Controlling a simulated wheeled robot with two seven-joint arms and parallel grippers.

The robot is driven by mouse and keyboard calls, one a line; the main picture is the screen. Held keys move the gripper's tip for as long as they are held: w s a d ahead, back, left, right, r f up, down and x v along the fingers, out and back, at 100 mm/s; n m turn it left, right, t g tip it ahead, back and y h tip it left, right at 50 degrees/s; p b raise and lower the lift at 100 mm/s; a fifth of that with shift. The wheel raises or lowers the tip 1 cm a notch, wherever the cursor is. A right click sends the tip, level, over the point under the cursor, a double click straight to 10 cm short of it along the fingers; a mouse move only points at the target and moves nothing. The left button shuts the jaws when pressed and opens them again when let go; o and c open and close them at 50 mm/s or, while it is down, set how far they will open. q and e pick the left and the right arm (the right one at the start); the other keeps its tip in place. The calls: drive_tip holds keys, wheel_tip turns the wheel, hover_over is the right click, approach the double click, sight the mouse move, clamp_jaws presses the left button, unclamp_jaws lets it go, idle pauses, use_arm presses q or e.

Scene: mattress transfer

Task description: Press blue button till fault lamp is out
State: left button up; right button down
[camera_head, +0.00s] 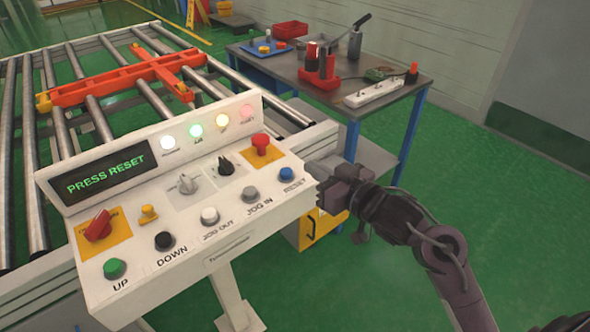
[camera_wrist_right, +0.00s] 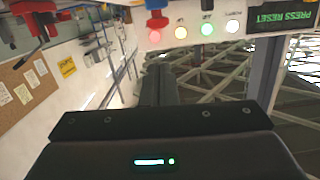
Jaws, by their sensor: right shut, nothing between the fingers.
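The blue button (camera_head: 287,173), labelled RESET, is at the right end of the lower row on the white control panel (camera_head: 215,262). The panel's display (camera_head: 107,173) reads PRESS RESET in green. The red lamp (camera_head: 246,112) at the right end of the lamp row glows pinkish; it is clearly lit red in the right wrist view (camera_wrist_right: 154,36). My right gripper (camera_head: 318,172) is shut and empty at the panel's right edge, just right of the blue button and seemingly apart from it. My left gripper is out of view.
A red mushroom knob (camera_head: 261,144) stands above and left of the blue button. White, green and yellow lamps are also lit. A roller conveyor (camera_head: 97,120) with an orange frame lies behind the panel. A workbench (camera_head: 415,90) with tools stands at the back right.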

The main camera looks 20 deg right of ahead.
hover_over(291, 175)
drive_tip(key=s, duration=0.2)
drive_tip(key=shift+d+f+p, duration=0.3)
drive_tip(key=shift+d+p, duration=0.05)
drive_tip(key=shift+d, duration=0.1)
drive_tip(key=f, duration=0.3)
drive_tip(key=shift+w+a+f, duration=0.2)
drive_tip(key=shift+w, duration=0.1)
drive_tip(key=shift+f, duration=0.45)
drive_tip(key=shift+f, duration=0.95)
